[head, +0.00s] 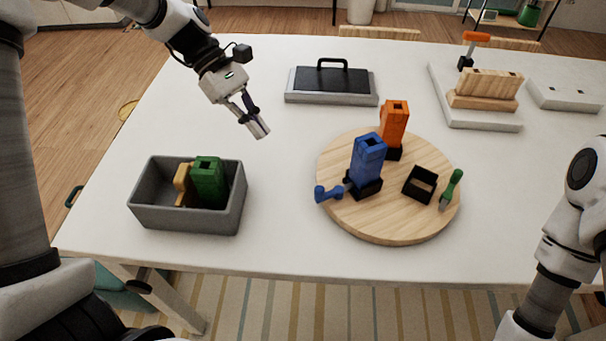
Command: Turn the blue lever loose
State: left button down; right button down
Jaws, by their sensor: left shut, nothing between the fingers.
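The blue lever (328,192) is a short blue handle at the left edge of the round wooden board (390,228), low beside the foot of the upright blue block (367,160). The block stands in a black socket. My left gripper (259,130) is shut and empty above the white table, up and left of the lever and apart from it. My right arm comes in at the right edge; its gripper is out of view.
An orange block (394,123), an empty black socket (420,184) and a green lever (451,188) are on the board. A grey bin (187,218) holds a green block (208,181) and a yellowish piece. A handled black-topped case (332,85) and a clamp fixture (478,110) stand behind.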

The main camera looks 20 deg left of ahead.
pick_arm(q)
send_near(336, 189)
jog(key=s+a+f, duration=0.3)
jog(key=shift+a+f, duration=0.1)
jog(key=shift+f, duration=0.2)
jog(key=d, duration=0.2)
jog(key=s+d+p, duration=0.1)
jog(key=d, duration=0.1)
jog(key=shift+f, duration=0.1)
